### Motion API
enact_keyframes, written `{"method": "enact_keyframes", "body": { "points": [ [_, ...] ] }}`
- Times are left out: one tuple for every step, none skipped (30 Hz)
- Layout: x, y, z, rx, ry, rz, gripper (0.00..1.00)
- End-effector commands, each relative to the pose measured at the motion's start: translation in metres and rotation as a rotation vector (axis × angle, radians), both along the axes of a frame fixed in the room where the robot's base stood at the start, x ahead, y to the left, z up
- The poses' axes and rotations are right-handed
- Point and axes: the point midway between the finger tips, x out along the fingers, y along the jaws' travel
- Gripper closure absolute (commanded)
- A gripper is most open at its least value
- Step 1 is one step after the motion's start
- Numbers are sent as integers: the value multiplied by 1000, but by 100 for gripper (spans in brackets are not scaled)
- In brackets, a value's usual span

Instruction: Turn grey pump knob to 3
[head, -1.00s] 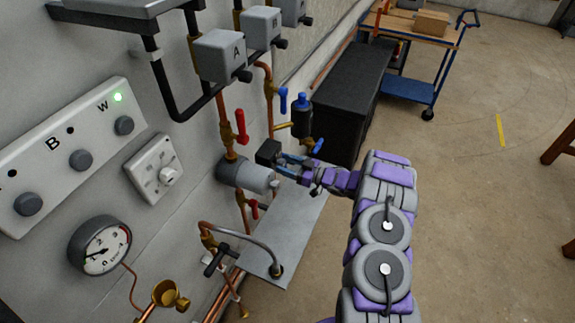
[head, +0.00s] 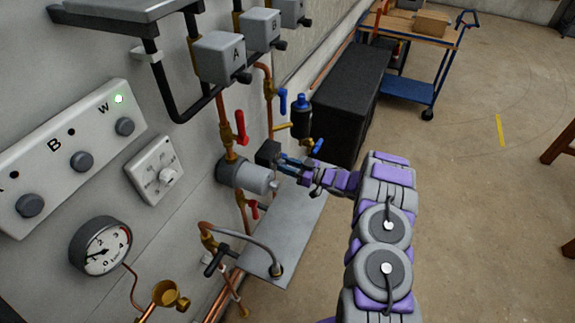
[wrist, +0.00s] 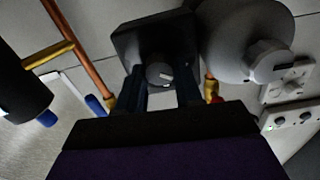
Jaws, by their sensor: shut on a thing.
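The grey pump (head: 243,176) is a cylinder on the copper pipe below the red-handled valve, with a black box (head: 268,150) at its side. In the wrist view the black box (wrist: 125,38) carries a small round grey knob (wrist: 158,76) with a pale pointer mark. My gripper (head: 281,160) reaches the box from the right. In the wrist view its two fingers (wrist: 162,88) stand on either side of the knob and are shut on it. The pointer slants toward the lower right in that view. No numbers around the knob can be read.
A panel with several round knobs (head: 80,160) and a lit green lamp, a white square dial (head: 155,170) and a gauge (head: 100,246) are on the wall at left. A red valve lever (head: 240,128) and a blue-capped black cylinder (head: 301,118) are close to my gripper. Open floor lies right.

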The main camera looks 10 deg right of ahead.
Motion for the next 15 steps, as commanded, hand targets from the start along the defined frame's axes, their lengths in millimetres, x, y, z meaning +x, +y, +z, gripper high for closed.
{"method": "enact_keyframes", "body": {
  "points": [
    [1, -1, 2, 12, 15, -3, 96],
    [1, -1, 2, 21, 28, -3, 96],
    [1, -2, 3, 35, 47, -4, 96],
    [1, -2, 3, 46, 63, -4, 95],
    [1, -2, 3, 59, 80, -4, 95],
    [2, -2, 4, 76, 104, -4, 95],
    [2, -2, 4, 90, 123, -4, 95],
    [2, -3, 4, 106, 143, -5, 95],
    [2, -3, 4, 126, 171, -5, 95],
    [3, -3, 4, 143, 194, -4, 95],
    [3, -3, 4, 159, 217, -4, 95],
    [3, -4, 4, 182, 247, -6, 95],
    [3, -4, 4, 199, 271, -6, 95],
    [3, -3, 3, 216, 294, -5, 95],
    [3, -3, 3, 239, 325, -5, 95]
  ]
}}
